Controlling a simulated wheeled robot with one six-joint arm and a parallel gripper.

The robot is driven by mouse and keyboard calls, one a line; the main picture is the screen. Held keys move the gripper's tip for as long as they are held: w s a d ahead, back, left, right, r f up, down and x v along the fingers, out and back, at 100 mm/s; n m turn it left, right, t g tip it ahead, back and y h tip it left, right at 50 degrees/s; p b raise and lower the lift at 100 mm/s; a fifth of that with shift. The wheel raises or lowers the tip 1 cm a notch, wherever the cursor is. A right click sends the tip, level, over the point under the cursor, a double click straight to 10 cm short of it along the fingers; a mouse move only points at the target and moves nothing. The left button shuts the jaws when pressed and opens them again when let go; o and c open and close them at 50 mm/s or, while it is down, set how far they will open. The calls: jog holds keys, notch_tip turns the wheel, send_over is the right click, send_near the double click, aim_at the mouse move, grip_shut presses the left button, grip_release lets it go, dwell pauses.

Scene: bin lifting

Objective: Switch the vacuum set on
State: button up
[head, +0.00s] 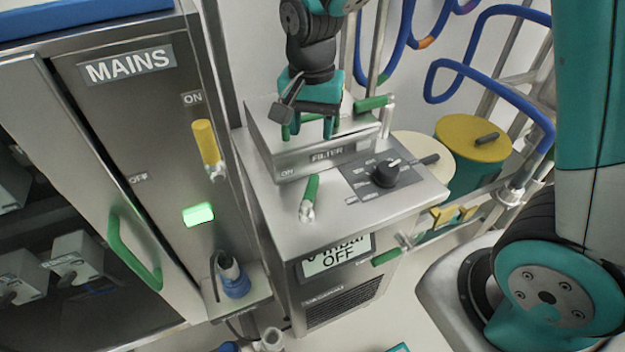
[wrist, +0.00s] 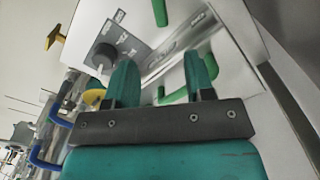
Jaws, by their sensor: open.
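The vacuum set (head: 250,168) is a grey metal cabinet. Its display (head: 336,260) reads OFF, with a partly hidden "mbar" line above. On its top are a green-handled lever (head: 310,188) beside an ON label, and a black dial (head: 385,173) on a dark panel. The dial also shows in the wrist view (wrist: 104,54). A raised box marked FILTER (head: 285,162) stands behind them. My gripper (head: 308,128) is over this box, fingers down, open and empty. In the wrist view its teal fingers (wrist: 163,68) are apart; whether they touch the box cannot be told.
At left, the MAINS cabinet (head: 95,100) has a yellow handle (head: 206,142) by ON and a lit green lamp (head: 198,214). A blue plug (head: 234,280) sits beside the vacuum set. Blue hoses (head: 450,65) and a yellow-lidded drum (head: 470,150) are at right.

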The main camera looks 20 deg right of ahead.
aim_at(312, 183)
notch_tip(312, 183, down, 15)
jog(key=shift+r+p, duration=0.1)
jog(key=shift+p, duration=0.2)
grip_shut()
